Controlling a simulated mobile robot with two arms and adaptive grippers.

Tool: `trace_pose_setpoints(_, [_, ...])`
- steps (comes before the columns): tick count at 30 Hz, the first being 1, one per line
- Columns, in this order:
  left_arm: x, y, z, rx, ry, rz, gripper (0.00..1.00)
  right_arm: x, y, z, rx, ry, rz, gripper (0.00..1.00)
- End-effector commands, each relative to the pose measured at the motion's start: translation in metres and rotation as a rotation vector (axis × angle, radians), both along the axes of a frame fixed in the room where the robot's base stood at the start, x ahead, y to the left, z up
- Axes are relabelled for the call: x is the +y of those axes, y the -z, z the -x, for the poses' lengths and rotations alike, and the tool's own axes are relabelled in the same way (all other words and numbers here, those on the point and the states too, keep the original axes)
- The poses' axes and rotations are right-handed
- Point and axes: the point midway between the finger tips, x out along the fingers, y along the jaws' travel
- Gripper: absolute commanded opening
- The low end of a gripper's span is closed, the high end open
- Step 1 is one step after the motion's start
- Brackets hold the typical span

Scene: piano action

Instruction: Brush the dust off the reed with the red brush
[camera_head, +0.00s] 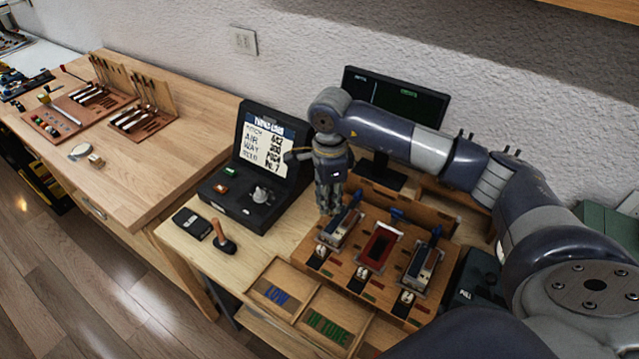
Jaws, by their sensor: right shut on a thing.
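My right gripper (329,208) points down from the arm that comes in from the right. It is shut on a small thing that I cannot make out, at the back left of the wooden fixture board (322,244). The fingertips are close to the left metal reed holder (343,229); I cannot tell whether they touch it. A second reed holder (421,265) sits at the board's right, and a dark red framed slot (379,247) lies between them. No red brush can be clearly recognised, and dust is too small to see. My left gripper is not in view.
Trays marked LOW (262,279) and IN TUNE (311,311) sit in front. A monitor (408,96) stands behind.

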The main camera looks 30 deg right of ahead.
Motion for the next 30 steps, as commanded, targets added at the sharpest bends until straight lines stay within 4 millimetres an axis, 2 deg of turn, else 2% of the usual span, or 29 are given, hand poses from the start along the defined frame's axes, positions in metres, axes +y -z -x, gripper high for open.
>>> trace_pose_setpoints(1, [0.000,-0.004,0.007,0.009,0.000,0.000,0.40,-0.001,-0.008,-0.001,-0.002,0.002,0.000,0.00])
trace_pose_setpoints(6, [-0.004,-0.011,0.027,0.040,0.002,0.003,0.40,-0.005,-0.024,-0.001,-0.003,0.005,0.000,0.00])
trace_pose_setpoints(9, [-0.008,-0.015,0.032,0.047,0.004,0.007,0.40,-0.006,-0.032,-0.001,-0.003,0.008,0.000,0.00])
trace_pose_setpoints(14, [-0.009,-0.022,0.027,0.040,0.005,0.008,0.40,-0.009,-0.047,-0.001,-0.003,0.011,0.000,0.00])
trace_pose_setpoints(18, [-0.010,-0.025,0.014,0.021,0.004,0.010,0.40,-0.011,-0.053,-0.001,-0.002,0.013,0.001,0.00])
trace_pose_setpoints(22, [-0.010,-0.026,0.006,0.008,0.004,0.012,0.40,-0.011,-0.053,-0.001,-0.002,0.013,0.001,0.00])
trace_pose_setpoints(30, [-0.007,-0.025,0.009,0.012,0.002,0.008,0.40,-0.011,-0.053,-0.001,-0.002,0.013,0.000,0.00])
